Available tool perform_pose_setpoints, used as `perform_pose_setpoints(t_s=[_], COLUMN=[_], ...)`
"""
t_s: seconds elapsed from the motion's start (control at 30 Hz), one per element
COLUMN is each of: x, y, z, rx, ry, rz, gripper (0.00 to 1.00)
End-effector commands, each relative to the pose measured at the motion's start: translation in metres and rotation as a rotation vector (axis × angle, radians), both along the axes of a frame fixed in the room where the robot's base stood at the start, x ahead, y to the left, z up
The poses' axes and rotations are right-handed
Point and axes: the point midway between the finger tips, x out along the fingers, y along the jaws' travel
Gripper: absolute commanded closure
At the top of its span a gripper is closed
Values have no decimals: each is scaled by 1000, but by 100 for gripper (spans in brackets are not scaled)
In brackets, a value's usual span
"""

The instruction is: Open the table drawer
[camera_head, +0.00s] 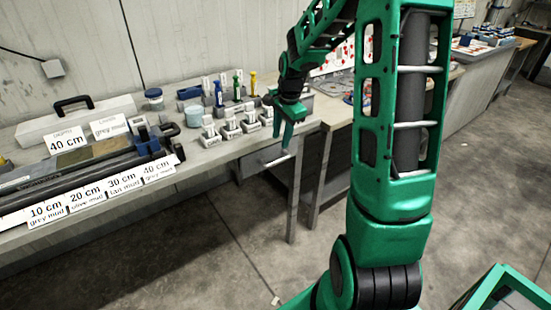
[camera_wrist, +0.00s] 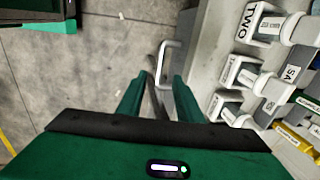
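The table drawer (camera_head: 257,161) has a grey front and sits under the right end of the near workbench. It looks closed. Its pale bar handle (camera_head: 279,159) sticks out from the front. In the wrist view the handle (camera_wrist: 165,62) is a U-shaped metal bar just beyond my fingertips, in line with the gap between them. My gripper (camera_head: 286,146) points down in front of the bench edge, by the handle. In the wrist view my gripper (camera_wrist: 160,77) has its two green fingers apart, with nothing clearly held. I cannot tell whether a finger touches the handle.
The bench top (camera_head: 212,155) carries several small labelled holders (camera_head: 230,128) near its edge, just above the drawer. Core liners with length cards (camera_head: 85,199) lie at the left. A bench leg (camera_head: 294,195) stands right of the drawer.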

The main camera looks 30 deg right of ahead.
Motion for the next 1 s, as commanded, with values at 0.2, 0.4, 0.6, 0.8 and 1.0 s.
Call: perform_pose_setpoints(t_s=[0.2, 0.4, 0.6, 0.8, 1.0], x=[6, 12, 19, 22, 23], y=[1, 2, 2, 2, 2], z=[-22, -57, -87, -103, -106], rx=[6, 6, 5, 4, 2], ry=[0, 3, 1, -1, -2], rz=[-9, -6, -5, -5, -6], gripper=[68, 68, 68, 68, 68])
